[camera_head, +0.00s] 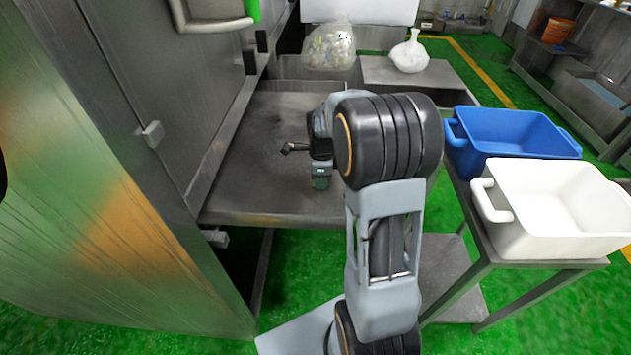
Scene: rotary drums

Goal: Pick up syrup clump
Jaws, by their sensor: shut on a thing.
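My arm reaches forward over the grey metal table (270,125) beside the machine. My gripper (290,148) is small and dark in this view, at the left side of my wrist, over the middle of the table. It is shut on the syrup clump, which is too small and dark to make out clearly at the fingertips. I cannot tell whether the clump touches the table top. My forearm hides the right part of the table.
A tall metal machine wall (90,130) stands close on the left. A blue bin (515,150) and a white bin (560,225) stand on a side table at right. The table's front left is bare.

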